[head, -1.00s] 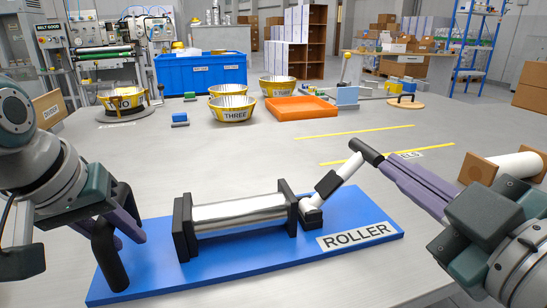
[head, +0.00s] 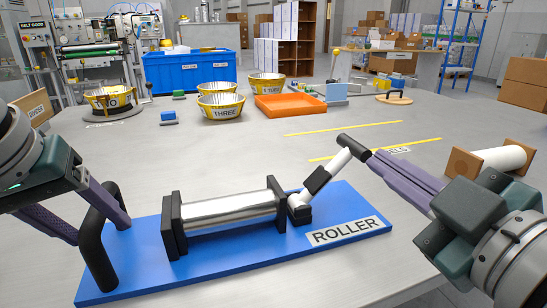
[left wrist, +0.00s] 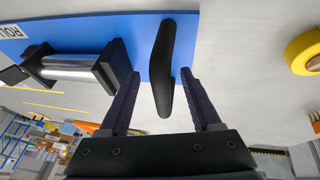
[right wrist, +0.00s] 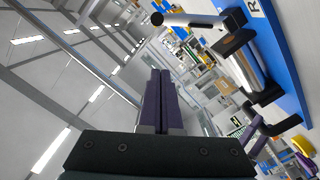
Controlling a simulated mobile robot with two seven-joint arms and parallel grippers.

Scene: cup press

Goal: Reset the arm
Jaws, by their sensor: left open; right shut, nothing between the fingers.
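The roller device stands on a blue board (head: 240,262) labelled ROLLER, with a silver roller (head: 228,208) between black end blocks. Its white crank arm (head: 332,169) tilts up to the right and ends in a black tip (head: 352,147). A black arched handle (head: 96,245) rises from the board's left end. My left gripper (head: 100,231) is open, with its fingers on either side of this handle; in the left wrist view the handle (left wrist: 162,65) lies between the fingers, apart from both. My right gripper (head: 371,160) is shut and empty, just right of the crank's tip.
A wooden-ended white roll (head: 492,161) lies at the right behind my right gripper. Yellow bowls (head: 222,107), an orange tray (head: 290,105) and a blue bin (head: 190,72) stand at the back. The table between them and the roller is mostly clear.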

